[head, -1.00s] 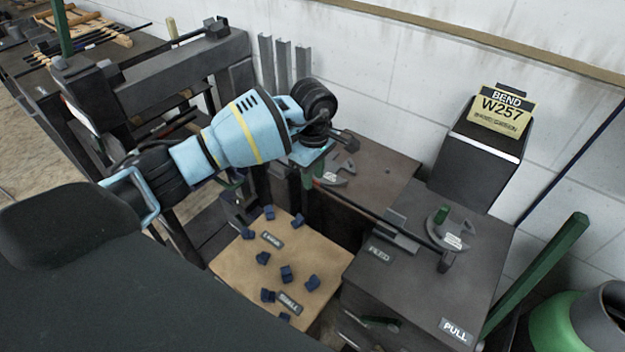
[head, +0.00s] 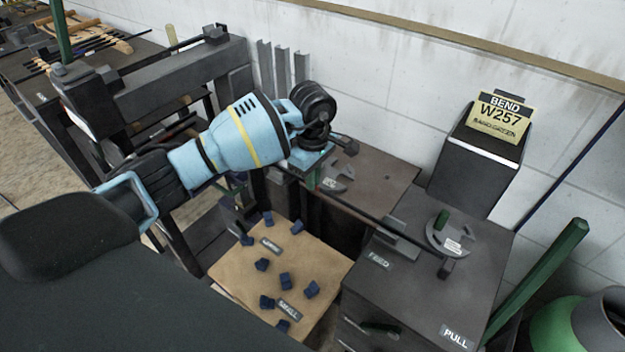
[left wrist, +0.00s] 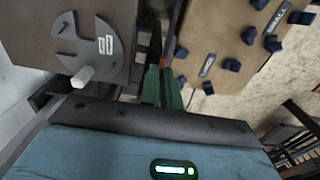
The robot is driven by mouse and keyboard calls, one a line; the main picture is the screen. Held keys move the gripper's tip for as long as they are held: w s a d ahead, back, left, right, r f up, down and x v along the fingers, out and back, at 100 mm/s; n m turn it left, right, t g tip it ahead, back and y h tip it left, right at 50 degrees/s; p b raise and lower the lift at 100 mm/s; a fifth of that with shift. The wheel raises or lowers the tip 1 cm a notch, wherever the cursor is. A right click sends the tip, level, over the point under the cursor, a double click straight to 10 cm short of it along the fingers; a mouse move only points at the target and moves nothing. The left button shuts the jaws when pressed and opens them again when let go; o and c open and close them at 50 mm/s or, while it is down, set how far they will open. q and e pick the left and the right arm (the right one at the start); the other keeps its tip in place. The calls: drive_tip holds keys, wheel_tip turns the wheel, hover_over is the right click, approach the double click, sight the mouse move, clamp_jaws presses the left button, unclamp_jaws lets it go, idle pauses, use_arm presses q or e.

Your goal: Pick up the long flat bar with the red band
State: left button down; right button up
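The long flat bar (head: 358,209) is a thin dark strip in the head view. It runs from under my left gripper, over a gap, to the FEED bench at right. My left gripper (head: 313,182) points down at the bar's left end. The gripper and its green fingers hide that end, and the red band is not clearly seen there now. In the left wrist view the green fingers (left wrist: 162,88) sit close together, with a small reddish patch just beyond them. Whether they are closed on the bar cannot be told. My right gripper is not in view.
The FEED bench (head: 403,317) carries a round grey disc (head: 437,238) with a green peg. A tan board (head: 238,273) with several blue blocks lies below the gripper. A dark frame (head: 175,85) stands at left, and a BEND W257 sign (head: 500,116) at right.

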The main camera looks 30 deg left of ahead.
use_arm(q)
drive_tip(key=s+a+r, duration=0.2)
drive_tip(key=s+a, duration=0.1)
drive_tip(key=s, duration=0.4)
drive_tip(key=s+a+r+b, duration=0.1)
drive_tip(key=s+a+r, duration=0.1)
drive_tip(key=s, duration=0.5)
drive_tip(key=shift+s+a+r, duration=0.25)
drive_tip(key=shift+s+a, duration=0.05)
drive_tip(key=shift+a, duration=0.55)
